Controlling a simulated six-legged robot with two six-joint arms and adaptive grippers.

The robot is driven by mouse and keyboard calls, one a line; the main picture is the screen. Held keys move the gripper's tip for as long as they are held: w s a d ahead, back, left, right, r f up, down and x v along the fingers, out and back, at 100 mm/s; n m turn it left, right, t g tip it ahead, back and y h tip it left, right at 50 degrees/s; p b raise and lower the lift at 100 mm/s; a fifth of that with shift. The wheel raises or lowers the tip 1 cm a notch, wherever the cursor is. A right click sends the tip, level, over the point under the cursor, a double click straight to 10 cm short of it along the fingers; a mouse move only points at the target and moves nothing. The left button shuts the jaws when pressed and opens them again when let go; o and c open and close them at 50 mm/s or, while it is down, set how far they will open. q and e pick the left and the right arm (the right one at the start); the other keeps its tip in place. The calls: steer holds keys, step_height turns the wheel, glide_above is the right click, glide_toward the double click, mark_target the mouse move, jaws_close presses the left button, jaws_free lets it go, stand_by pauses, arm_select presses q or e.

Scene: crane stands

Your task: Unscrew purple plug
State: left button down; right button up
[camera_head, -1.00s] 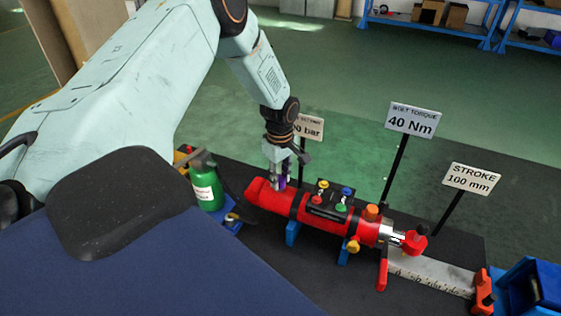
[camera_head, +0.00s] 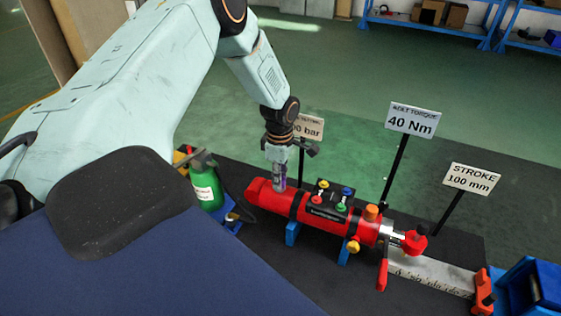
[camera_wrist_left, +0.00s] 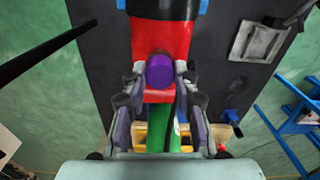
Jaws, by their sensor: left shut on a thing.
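The purple plug (camera_wrist_left: 160,72) sits on top of the red cylinder (camera_head: 330,222), near its left end in the head view. My left gripper (camera_head: 279,182) points down over that end. In the left wrist view my left gripper (camera_wrist_left: 159,78) has one finger on each side of the plug and is shut on it. In the head view the fingers hide most of the plug. My right gripper is in neither view.
A black block with coloured knobs (camera_head: 329,200) stands on the cylinder, right of my gripper. A green bottle (camera_head: 206,186) stands to the left. Signs on black posts, including the 40 Nm sign (camera_head: 411,120), rise behind. A ruler (camera_head: 430,272) lies at the right.

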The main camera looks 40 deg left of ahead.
arm_select(q)
steer(key=c, duration=1)
jaws_free()
steer(key=shift+o, duration=0.2)
steer(key=shift+c, duration=0.7)
